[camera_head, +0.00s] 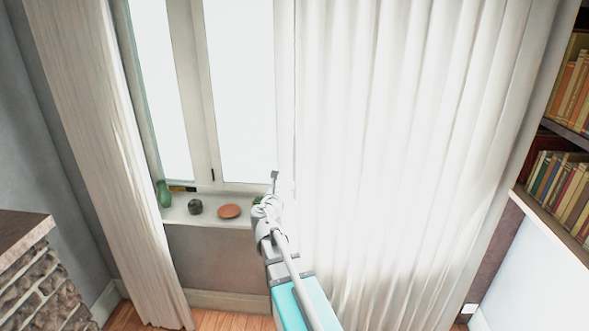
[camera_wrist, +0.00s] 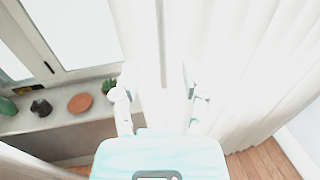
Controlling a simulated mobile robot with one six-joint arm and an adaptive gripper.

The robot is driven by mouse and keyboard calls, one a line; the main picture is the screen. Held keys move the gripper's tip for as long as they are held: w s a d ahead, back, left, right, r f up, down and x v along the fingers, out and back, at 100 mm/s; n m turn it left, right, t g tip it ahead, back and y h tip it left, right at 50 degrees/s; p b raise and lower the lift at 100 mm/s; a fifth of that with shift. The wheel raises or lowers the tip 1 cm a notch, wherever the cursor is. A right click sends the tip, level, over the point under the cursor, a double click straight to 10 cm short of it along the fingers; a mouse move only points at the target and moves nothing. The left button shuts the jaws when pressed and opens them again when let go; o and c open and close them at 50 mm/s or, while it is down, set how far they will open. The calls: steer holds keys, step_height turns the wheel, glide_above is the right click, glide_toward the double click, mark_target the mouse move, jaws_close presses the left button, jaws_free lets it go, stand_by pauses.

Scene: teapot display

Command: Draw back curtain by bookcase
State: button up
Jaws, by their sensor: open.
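The white curtain (camera_head: 410,150) by the bookcase hangs across the right part of the window, with its left edge near the middle of the head view. My gripper (camera_head: 270,190) is beside this left edge, just above sill height. In the wrist view my gripper (camera_wrist: 160,82) is open, with one finger on each side of the picture's middle. The curtain's pale leading folds (camera_wrist: 172,50) show between and behind the fingers. I cannot tell whether either finger touches the cloth. The bookcase (camera_head: 562,170) stands at the far right with rows of books.
The window sill (camera_head: 210,218) holds a green vase (camera_head: 164,194), a dark pot (camera_head: 195,207), an orange dish (camera_head: 229,211) and a small plant (camera_wrist: 108,86) close to my gripper. Another curtain (camera_head: 95,130) hangs at left. A stone-sided ledge (camera_head: 40,290) stands at lower left.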

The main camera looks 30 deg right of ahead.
mark_target(294, 169)
steer(key=x, duration=1.2)
steer(key=shift+w+d+f, duration=0.1)
steer(key=shift+w+d, duration=0.05)
jaws_close()
